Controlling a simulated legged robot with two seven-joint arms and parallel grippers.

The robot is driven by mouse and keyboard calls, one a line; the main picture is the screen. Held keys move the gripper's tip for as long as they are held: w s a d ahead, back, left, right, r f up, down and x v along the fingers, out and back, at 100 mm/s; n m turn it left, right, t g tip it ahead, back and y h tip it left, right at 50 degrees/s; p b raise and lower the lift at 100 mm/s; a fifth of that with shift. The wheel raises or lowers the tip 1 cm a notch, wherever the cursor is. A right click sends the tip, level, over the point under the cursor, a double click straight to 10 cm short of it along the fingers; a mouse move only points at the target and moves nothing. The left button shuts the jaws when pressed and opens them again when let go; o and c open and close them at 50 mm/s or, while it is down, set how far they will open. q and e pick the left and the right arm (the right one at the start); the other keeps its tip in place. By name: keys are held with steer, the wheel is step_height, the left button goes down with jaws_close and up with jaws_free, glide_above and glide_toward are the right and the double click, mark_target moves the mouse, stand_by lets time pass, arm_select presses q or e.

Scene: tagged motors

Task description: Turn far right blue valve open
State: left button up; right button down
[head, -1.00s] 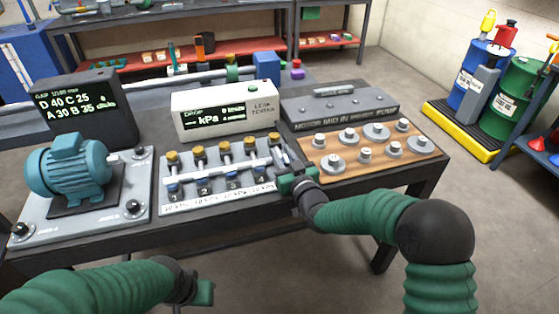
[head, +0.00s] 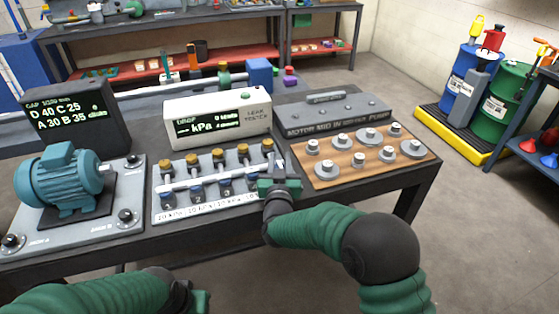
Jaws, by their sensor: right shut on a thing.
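A grey manifold board (head: 165,214) on the table carries a pale horizontal pipe, several brass knobs on top and a row of small blue valves (head: 224,187) below. My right gripper (head: 277,184) is at the right end of this row, shut on the far right blue valve, which its green jaws almost wholly hide. The valve's angle cannot be seen. My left gripper (head: 198,300) is low at the bottom edge, in front of the table and away from the board; its jaws are too hidden to judge.
Behind the board stands a white leak tester (head: 222,110) with a kPa display. A teal motor (head: 60,178) is on the left, and a wooden board of metal discs (head: 345,172) is just right of my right gripper.

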steer(key=c, duration=1.1)
jaws_free()
steer(key=s+p, duration=0.1)
steer(key=s, duration=1.5)
steer(key=shift+s+a+p, duration=0.25)
steer(key=shift+s+p, duration=0.15)
steer(key=shift+f, duration=0.1)
